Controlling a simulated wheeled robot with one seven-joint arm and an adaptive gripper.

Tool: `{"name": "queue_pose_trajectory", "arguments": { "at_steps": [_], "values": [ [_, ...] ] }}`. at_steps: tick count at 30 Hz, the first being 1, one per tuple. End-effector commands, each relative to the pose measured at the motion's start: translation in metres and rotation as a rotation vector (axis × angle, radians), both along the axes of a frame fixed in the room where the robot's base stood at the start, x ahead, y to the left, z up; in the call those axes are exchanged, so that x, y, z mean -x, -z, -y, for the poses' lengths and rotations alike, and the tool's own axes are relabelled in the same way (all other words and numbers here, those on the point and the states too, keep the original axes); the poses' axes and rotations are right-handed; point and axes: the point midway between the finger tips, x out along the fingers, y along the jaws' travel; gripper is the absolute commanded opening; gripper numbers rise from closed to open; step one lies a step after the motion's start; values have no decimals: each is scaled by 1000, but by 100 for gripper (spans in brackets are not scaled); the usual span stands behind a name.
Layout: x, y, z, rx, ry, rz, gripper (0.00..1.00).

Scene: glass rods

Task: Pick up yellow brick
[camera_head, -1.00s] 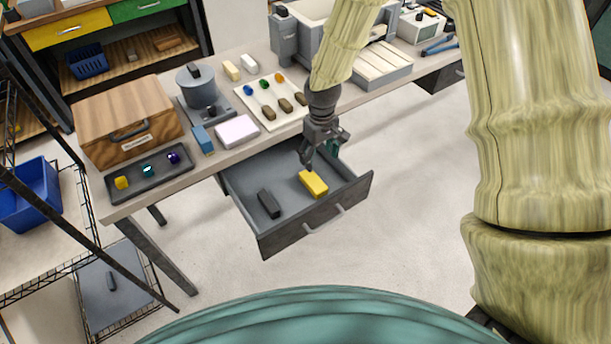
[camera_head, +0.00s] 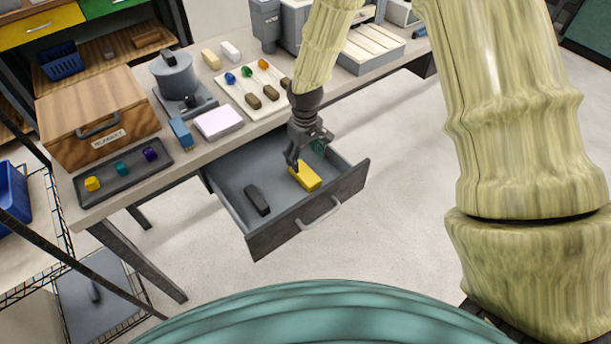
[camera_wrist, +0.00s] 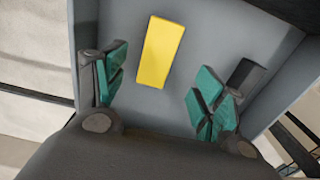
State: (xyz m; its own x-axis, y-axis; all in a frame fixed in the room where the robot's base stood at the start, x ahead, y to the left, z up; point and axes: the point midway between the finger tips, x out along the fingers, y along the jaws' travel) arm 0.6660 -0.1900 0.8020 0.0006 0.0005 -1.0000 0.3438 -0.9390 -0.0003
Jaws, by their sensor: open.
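The yellow brick (camera_head: 305,176) lies flat in the open grey drawer (camera_head: 237,167), toward its right side. In the wrist view the yellow brick (camera_wrist: 160,52) shows whole, ahead of the fingers and between their lines. My gripper (camera_head: 303,160) is over the drawer, just above and beside the brick in the head view. Its teal-padded fingers are spread wide in the wrist view (camera_wrist: 158,95), with nothing between the pads. I cannot tell the exact height above the brick.
A dark brick (camera_head: 257,200) lies in the drawer to the left; it shows partly behind a finger in the wrist view (camera_wrist: 244,76). The drawer's walls and front (camera_head: 310,212) surround both bricks. The table (camera_head: 100,207) above is crowded with a wooden box (camera_head: 95,118) and trays.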

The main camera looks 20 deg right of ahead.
Motion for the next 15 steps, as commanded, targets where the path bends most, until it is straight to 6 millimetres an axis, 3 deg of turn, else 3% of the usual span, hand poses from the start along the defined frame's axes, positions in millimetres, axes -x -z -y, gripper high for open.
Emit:
{"name": "queue_pose_trajectory", "arguments": {
  "at_steps": [6,15],
  "values": [
    [0,26,1,1,-1,-2,70],
    [0,39,2,0,1,-1,70]
  ]
}}
